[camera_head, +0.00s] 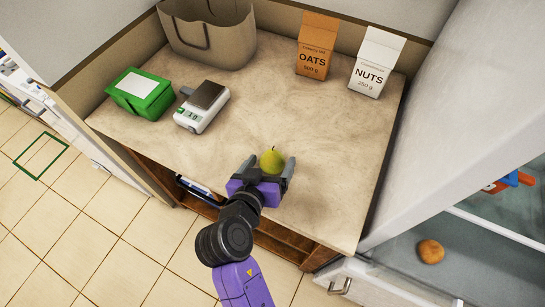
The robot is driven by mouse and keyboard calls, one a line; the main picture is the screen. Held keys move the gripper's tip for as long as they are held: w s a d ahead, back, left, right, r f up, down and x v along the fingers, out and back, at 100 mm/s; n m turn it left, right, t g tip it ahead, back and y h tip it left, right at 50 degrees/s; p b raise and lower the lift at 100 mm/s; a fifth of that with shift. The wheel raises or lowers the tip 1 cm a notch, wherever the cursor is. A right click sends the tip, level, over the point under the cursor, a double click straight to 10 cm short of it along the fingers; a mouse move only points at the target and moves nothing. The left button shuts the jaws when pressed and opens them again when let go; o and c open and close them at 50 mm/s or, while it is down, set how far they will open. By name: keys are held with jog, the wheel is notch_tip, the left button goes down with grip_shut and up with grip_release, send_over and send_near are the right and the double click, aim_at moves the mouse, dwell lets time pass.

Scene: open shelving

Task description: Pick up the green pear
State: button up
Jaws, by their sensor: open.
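The green pear (271,159) stands upright with its stem up, near the front edge of the shelving unit's top. My gripper (269,167) is open, with one dark finger to the left of the pear and one to the right. The pear shows between the two fingers; I cannot tell whether either finger touches it. The lower front of the pear is partly hidden by the purple gripper body.
The beige top (320,130) is clear around the pear. Behind stand a scale (202,106), a green box (141,93), a bag (208,35), an oats box (317,45) and a nuts box (376,62). A tall pale cabinet side (440,120) rises at the right.

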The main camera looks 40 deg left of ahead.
jog(key=shift+w+f, duration=0.1)
jog(key=shift+w, duration=0.05)
jog(key=c, duration=1.6)
